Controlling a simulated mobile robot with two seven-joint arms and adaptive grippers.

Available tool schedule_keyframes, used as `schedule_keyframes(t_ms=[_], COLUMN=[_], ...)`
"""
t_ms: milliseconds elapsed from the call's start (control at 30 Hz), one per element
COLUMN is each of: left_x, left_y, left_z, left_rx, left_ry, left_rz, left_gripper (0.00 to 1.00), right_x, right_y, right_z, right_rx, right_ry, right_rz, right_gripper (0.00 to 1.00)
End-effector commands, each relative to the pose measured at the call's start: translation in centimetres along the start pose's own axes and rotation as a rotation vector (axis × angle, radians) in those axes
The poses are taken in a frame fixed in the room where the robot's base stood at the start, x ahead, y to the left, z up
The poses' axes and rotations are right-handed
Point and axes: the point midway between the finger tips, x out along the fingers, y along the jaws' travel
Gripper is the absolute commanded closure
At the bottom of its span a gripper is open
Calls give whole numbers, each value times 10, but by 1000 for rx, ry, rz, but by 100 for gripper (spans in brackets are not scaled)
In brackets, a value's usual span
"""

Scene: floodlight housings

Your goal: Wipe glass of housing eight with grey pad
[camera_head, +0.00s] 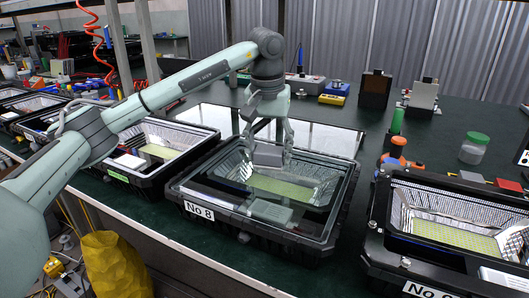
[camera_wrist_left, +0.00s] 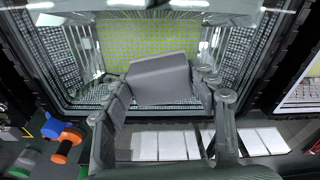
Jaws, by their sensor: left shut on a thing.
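Housing eight (camera_head: 315,245) is a black frame with a "No 8" label (camera_head: 198,211) on its front left corner. Its glass (camera_head: 205,187) faces up, with a yellow-green panel and bright reflector walls showing through. My left gripper (camera_head: 268,152) points down over the rear middle of this glass, its fingers closed on both sides of the grey pad (camera_head: 267,158). The pad also shows in the left wrist view (camera_wrist_left: 160,80), between the fingers and over the panel. I cannot tell whether the pad touches the glass. My right gripper is not in view.
Another housing (camera_head: 375,245) stands close on the right, and one (camera_head: 145,188) on the left. An orange-and-blue tool (camera_head: 397,157) lies off the right rear corner. A green-lidded jar (camera_head: 474,148) stands farther right.

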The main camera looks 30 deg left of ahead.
Motion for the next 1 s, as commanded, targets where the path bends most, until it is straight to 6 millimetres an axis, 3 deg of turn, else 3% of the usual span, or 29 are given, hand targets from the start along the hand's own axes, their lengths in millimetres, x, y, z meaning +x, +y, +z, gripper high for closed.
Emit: schedule_keyframes(t_ms=[700,1000], left_x=[8,8], left_y=[11,18], left_z=[-45,-47], left_rx=[-2,2], left_ry=[0,0], left_rz=[0,0], left_gripper=[72,72], right_x=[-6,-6], right_y=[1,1], right_z=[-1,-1], right_rx=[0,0], right_ry=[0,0], right_rz=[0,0], right_gripper=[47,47])
